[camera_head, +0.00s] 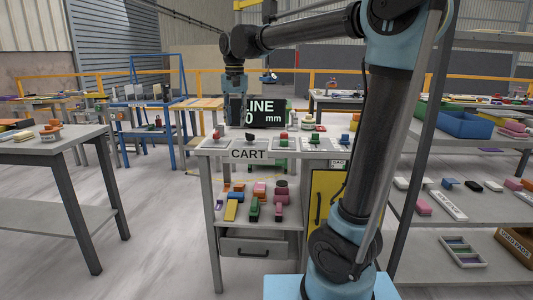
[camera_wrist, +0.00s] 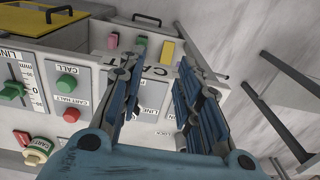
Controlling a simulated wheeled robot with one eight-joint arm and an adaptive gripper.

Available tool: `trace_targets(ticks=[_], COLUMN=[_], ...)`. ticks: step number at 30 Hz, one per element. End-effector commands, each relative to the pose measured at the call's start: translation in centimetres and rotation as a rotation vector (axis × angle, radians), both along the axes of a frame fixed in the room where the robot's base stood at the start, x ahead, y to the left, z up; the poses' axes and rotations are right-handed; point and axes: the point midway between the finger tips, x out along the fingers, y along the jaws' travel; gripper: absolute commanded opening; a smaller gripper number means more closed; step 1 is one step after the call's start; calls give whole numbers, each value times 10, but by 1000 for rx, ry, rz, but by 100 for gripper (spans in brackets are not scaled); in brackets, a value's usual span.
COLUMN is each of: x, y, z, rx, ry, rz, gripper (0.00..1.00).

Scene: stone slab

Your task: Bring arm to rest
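My arm (camera_head: 385,150) rises from its blue base at the lower right, bends at the top and reaches left over the cart. My gripper (camera_head: 236,118) points down above the back left of the cart top (camera_head: 215,145). In the wrist view my gripper (camera_wrist: 160,65) has its two blue-grey fingers apart, with the cart's labelled panel showing between them. I see nothing held between the fingers.
The cart top carries several coloured buttons and a green slider knob (camera_wrist: 12,90). A dark display (camera_head: 268,113) stands behind it. A grey table (camera_head: 50,150) is at the left. The floor between table and cart is clear.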

Motion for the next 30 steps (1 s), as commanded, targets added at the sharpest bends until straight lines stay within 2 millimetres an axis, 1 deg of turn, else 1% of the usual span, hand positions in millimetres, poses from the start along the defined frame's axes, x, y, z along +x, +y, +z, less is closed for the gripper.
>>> trace_targets(ticks=[1,6,9,11,15,20,21,26,30], x=[-5,-24,-39,-48,-72,-103,-111,-143,-172], y=[-19,-79,-111,-129,-169,-208,-217,-248,-270], z=[-5,-28,-44,-54,-80,-114,-123,-162,-200], rx=[2,9,11,12,13,10,8,1,-9], ry=[-4,-26,-38,-46,-66,-88,-94,-116,-134], rz=[-3,7,14,17,26,37,40,52,61], gripper=[32,32,32,32,32,32,32,32,32])
